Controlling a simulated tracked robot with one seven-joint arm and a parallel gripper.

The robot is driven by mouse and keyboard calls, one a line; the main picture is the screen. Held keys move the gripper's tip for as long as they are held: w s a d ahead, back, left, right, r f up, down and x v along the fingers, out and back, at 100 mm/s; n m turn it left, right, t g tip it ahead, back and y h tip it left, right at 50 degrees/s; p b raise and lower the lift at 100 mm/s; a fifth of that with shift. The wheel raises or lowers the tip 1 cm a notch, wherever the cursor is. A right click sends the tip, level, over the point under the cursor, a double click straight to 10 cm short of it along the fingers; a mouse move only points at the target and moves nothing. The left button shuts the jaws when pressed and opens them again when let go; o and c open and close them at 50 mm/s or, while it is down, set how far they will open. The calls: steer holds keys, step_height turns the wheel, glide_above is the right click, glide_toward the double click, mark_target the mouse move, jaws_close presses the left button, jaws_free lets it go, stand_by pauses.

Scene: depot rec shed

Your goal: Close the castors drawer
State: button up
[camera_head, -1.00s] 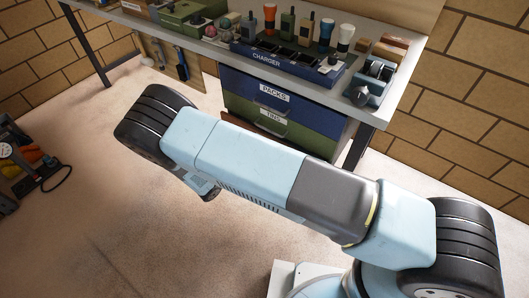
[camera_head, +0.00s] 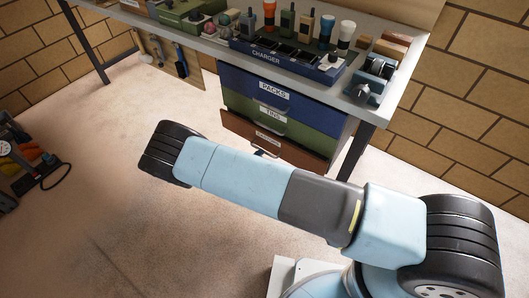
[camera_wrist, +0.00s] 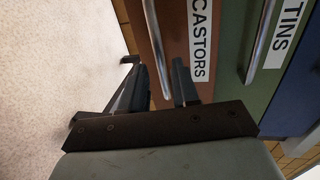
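The castors drawer (camera_head: 288,149) is the brown-red bottom drawer under the workbench. Its front stands out a little past the green drawer above. In the wrist view its brown front (camera_wrist: 172,22) shows its CASTORS label and a metal bar handle (camera_wrist: 150,38). My gripper (camera_wrist: 155,65) is open in front of this drawer, its two dark fingers apart on either side of the handle in the picture. I cannot tell whether they touch it. In the head view my arm hides most of the gripper; a small dark part shows below the drawer's front.
Above are the green TINS drawer (camera_head: 310,132) and the blue PACKS drawer (camera_head: 245,87). The workbench (camera_head: 215,47) carries a charger (camera_head: 290,61) and tools. A bench leg (camera_head: 356,152) stands right of the drawers. The floor on the left is mostly clear.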

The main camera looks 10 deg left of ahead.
steer(key=shift+x, duration=2.15)
steer(key=shift+c, duration=0.4)
jaws_close()
